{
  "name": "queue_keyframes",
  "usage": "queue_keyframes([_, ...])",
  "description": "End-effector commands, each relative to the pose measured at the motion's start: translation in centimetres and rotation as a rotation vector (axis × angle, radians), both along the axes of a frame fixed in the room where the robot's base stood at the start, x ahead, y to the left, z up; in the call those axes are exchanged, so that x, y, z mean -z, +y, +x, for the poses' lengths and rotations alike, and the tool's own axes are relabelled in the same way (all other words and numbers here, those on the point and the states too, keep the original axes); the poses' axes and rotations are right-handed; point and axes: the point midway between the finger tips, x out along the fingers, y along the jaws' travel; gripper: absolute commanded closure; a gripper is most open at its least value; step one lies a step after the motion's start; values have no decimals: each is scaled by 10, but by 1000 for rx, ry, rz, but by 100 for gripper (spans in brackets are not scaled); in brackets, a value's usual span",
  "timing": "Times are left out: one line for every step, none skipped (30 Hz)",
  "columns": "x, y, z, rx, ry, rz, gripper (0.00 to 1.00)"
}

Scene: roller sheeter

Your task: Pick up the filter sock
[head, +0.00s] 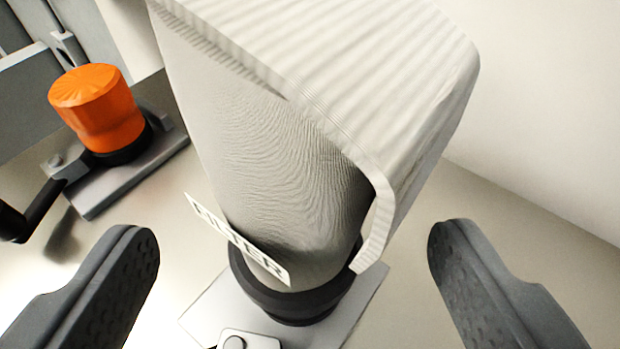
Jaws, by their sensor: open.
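The filter sock (270,160) is a large off-white ribbed fabric piece that fills the middle of the head view. Its top part (380,60) folds over and hangs down on the right side. Its lower end meets a black ring (295,300) on a pale base plate. A white label with dark lettering (236,240) sits across its lower front, partly readable. My gripper (298,240) is open, with one dark finger on each side of the sock's lower part. Both fingers show clear gaps to the sock in the picture, and nothing is between them in contact.
An orange knob (100,108) on a black collar stands on a grey metal plate at the left, with a black handle (35,205) beside it. Grey machine parts (35,90) fill the upper left. A pale wall (550,110) is at the right; the floor beside the sock looks clear.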

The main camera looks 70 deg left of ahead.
Motion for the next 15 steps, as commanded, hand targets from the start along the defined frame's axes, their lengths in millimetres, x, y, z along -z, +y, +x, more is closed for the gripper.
queue_keyframes([-1,6,-1,-8,1,3,23])
queue_keyframes([0,8,1,-8,1,4,23])
queue_keyframes([2,12,4,-6,1,4,23])
queue_keyframes([3,15,6,-6,1,5,23])
queue_keyframes([5,19,8,-4,2,4,23])
queue_keyframes([7,24,11,-7,1,3,23])
queue_keyframes([10,28,13,-7,3,2,23])
queue_keyframes([12,33,14,-8,3,1,23])
queue_keyframes([15,37,15,-10,3,1,23])
queue_keyframes([17,40,16,-10,3,0,23])
queue_keyframes([18,41,17,-7,3,0,23])
queue_keyframes([19,43,18,-8,2,1,23])
queue_keyframes([19,45,18,-8,1,1,23])
queue_keyframes([20,45,18,-8,0,1,23])
queue_keyframes([20,45,18,-7,-1,2,23])
